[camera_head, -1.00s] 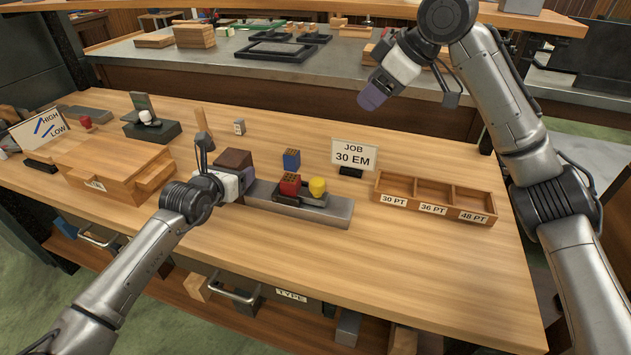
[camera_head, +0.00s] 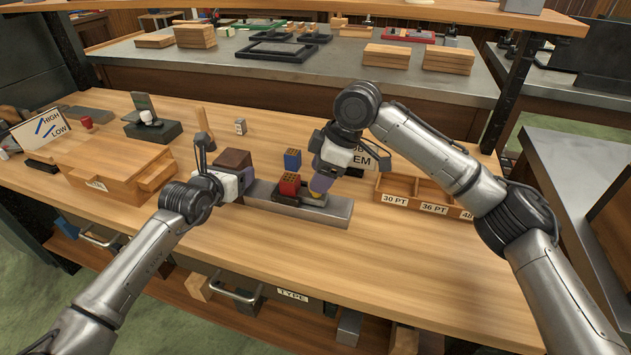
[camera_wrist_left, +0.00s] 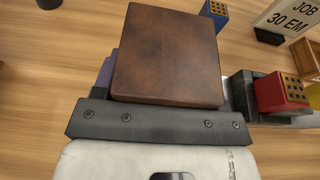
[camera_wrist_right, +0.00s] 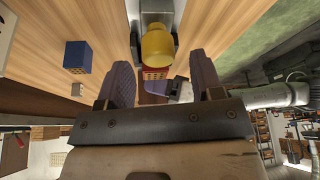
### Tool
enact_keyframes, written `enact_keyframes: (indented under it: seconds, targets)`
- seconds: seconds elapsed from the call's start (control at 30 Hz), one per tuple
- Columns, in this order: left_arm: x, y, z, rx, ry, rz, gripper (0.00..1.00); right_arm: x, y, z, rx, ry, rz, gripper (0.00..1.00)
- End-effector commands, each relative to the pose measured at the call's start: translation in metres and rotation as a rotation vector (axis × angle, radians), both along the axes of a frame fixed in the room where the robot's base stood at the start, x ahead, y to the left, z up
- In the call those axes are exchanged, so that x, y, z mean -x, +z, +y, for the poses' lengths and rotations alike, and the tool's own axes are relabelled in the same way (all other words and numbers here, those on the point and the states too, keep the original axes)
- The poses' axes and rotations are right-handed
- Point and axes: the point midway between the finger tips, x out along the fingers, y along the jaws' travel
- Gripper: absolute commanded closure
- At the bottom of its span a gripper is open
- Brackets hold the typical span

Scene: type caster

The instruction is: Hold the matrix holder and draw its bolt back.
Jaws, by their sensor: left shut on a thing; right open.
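The matrix holder appears to be the dark fixture (camera_head: 287,200) on a grey metal bar (camera_head: 338,212), carrying a red block with holes (camera_head: 289,184) and a yellow knob (camera_head: 315,195), likely the bolt's. My left gripper (camera_head: 246,178) is shut at the bar's left end on a brown block (camera_wrist_left: 168,55); its fingers are mostly hidden. My right gripper (camera_head: 322,182) is open, pointing down at the yellow knob. In the right wrist view the knob (camera_wrist_right: 157,46) lies between and just ahead of the open fingertips (camera_wrist_right: 160,66); I cannot tell whether they touch it.
A blue block with holes (camera_head: 292,159) stands behind the fixture. The job sign (camera_head: 360,158) is partly hidden behind my right gripper. A wooden tray with labelled compartments (camera_head: 395,190) is to the right. A wooden case (camera_head: 110,165) is at left.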

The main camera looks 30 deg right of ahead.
Motion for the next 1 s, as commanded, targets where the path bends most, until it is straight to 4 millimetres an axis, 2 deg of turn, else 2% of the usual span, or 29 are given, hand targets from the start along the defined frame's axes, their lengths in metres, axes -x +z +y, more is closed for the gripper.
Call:
enact_keyframes:
  seconds: [0.23, 0.67, 1.0]
  targets:
    - [0.0, 0.0, -0.001, 0.0, -0.001, 0.0, 0.59, -0.005, -0.022, 0.008, 0.0, 0.0, 0.0, 0.4]
    - [0.001, 0.0, -0.001, 0.0, -0.002, 0.0, 0.59, -0.006, -0.027, 0.009, 0.0, 0.0, -0.001, 0.4]
    - [0.001, 0.0, -0.001, 0.0, -0.002, 0.0, 0.59, -0.006, -0.027, 0.009, 0.0, 0.0, -0.001, 0.72]
